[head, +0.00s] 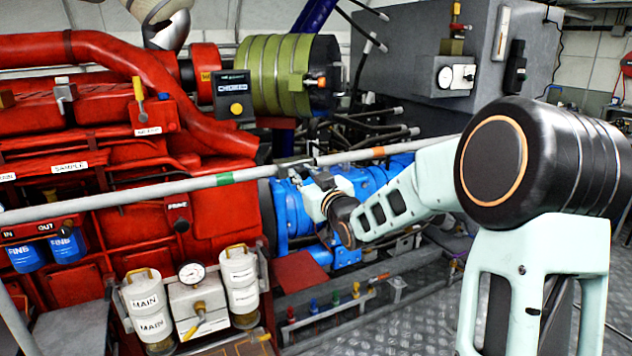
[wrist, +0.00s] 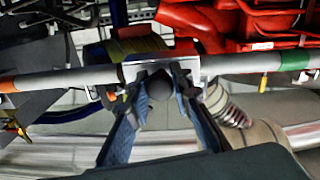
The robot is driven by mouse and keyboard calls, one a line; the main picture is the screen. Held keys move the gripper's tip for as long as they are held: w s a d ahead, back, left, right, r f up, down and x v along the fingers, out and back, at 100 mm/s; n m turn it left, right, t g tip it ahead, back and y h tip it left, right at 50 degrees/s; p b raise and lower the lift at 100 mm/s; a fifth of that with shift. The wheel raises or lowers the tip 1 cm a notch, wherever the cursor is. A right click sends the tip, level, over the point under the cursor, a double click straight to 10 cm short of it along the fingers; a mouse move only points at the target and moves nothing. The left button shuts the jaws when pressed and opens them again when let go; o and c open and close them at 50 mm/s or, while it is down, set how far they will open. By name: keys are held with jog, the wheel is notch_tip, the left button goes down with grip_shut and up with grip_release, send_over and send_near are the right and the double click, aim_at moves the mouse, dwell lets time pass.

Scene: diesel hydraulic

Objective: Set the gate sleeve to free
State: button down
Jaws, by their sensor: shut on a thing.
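The gate sleeve (wrist: 188,66) is a pale metal piece around the grey rail in the wrist view, with a round black knob (wrist: 160,87) at its front. It sits between an orange band (wrist: 8,85) and a green band (wrist: 294,59), touching neither. My gripper (wrist: 163,80) is shut on the knob, one finger on each side. In the head view my gripper (head: 318,182) is at the rail between the green band (head: 223,179) and the orange band (head: 378,152). The knob is hidden there, and the sleeve is hard to make out.
The long grey rail (head: 120,202) crosses in front of the red engine (head: 215,205) and blue machinery (head: 290,215). White MAIN canisters (head: 240,280) and a gauge (head: 191,272) stand below left. A coil spring (wrist: 225,106) is close to my fingers. Floor grating (head: 400,325) lies lower right.

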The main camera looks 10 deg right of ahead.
aim_at(279, 174)
jog(key=a+b, duration=0.1)
jog(key=s+a, duration=0.1)
jog(key=a, duration=0.1)
jog(key=a+b, duration=0.1)
jog(key=shift+s+a+f+b, duration=0.2)
jog(key=shift+s+a+b, duration=0.05)
jog(key=shift+a+b, duration=0.1)
jog(key=shift+s+a+r+b, duration=0.15)
jog(key=shift+a+b, duration=0.15)
jog(key=shift+a, duration=0.25)
jog(key=c, duration=1.8)
grip_release()
jog(key=shift+s+a, duration=0.1)
jog(key=shift+a, duration=0.05)
jog(key=shift+o, duration=0.4)
jog(key=shift+s+d, duration=0.25)
jog(key=v, duration=1.1)
jog(key=shift+s, duration=0.2)
